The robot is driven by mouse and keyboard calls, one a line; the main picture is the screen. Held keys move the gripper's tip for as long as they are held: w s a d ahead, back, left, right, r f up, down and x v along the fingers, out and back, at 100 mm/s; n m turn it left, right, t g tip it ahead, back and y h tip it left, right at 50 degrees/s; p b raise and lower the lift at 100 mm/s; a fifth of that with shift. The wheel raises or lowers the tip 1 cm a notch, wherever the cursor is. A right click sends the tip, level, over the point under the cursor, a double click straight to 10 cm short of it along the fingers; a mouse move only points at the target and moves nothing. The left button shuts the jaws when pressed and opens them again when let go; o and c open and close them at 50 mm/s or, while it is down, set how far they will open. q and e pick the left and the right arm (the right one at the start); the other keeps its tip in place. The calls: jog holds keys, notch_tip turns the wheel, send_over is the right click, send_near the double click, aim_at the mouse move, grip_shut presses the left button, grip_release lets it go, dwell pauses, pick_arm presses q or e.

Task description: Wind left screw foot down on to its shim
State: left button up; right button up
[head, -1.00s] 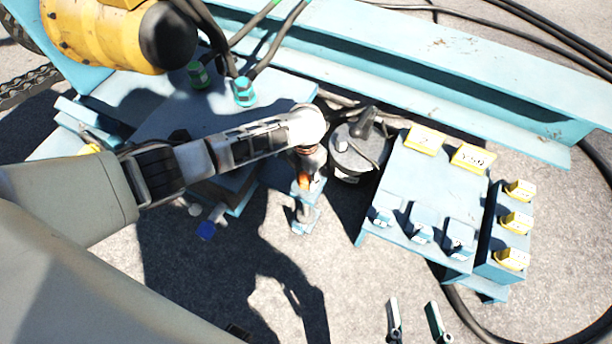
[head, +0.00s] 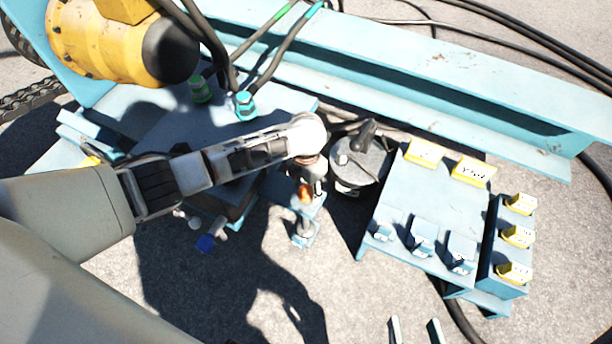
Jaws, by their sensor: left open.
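My left arm reaches in from the left, and its pale wrist hangs over the corner of the blue base. My left gripper (head: 306,190) points down below the wrist and is open around the upper part of the screw foot, where an orange patch shows. The left screw foot (head: 303,225) stands upright below the gripper, with a small blue piece at its bottom (head: 303,241). The gripper and wrist hide the top of the screw. I cannot tell whether the foot touches its shim.
A blue rack (head: 415,200) with yellow tags is further right. A blue beam (head: 430,75) runs behind. Two slim pieces (head: 396,330) show at the bottom edge. Bare ground lies in front.

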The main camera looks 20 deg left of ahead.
aim_at(306, 191)
pick_arm(q)
notch_tip(306, 191, up, 10)
dwell(0.4)
jog(key=shift+r, duration=0.1)
